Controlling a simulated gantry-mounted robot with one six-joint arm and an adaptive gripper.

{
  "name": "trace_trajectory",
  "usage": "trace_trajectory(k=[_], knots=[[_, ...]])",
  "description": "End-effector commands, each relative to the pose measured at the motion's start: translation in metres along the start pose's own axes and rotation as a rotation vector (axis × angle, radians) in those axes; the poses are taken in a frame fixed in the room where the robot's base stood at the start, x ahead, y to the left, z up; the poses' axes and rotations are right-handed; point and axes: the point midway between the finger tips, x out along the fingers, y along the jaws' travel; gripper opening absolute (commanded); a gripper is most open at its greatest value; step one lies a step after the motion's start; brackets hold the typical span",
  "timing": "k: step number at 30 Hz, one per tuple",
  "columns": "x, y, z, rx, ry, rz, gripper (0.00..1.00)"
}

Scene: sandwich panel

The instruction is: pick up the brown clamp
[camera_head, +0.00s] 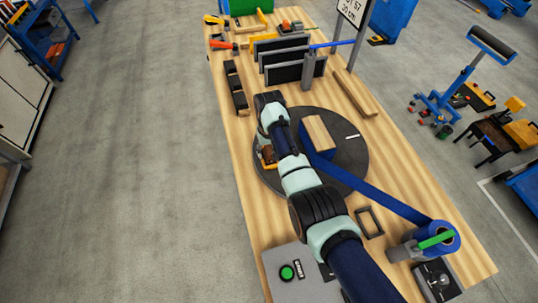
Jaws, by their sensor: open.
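A small brown and orange piece (268,153), which looks like the brown clamp, is on the left part of the dark round turntable (345,145). My arm partly covers it. My gripper (263,139) shows only as a small dark part below my wrist, just above the brown piece in the picture. It is open. Its fingertips are too small and too covered to make out, and I cannot tell whether they touch the piece.
A blue block with a wooden top (319,133) stands on the turntable, right of my arm. Blue tape runs from it to a roll (443,240). Dark panels (285,58) stand upright in a rack at the back. Black blocks (236,85) line the left table edge.

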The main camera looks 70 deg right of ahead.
Motion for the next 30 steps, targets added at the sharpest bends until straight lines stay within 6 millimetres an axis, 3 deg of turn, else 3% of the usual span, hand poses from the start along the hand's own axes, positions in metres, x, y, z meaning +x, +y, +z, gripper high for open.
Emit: trace_trajectory(k=[2,12,23,26,30], knots=[[0.000,0.000,0.000,0.000,0.000,0.000,0.56],[0.000,0.000,0.000,0.000,-0.001,0.000,0.00],[-0.005,0.000,0.000,0.000,0.000,0.000,0.00],[-0.015,0.000,-0.001,0.000,0.002,0.000,0.00],[-0.046,0.000,-0.001,0.000,0.003,0.000,0.00]])
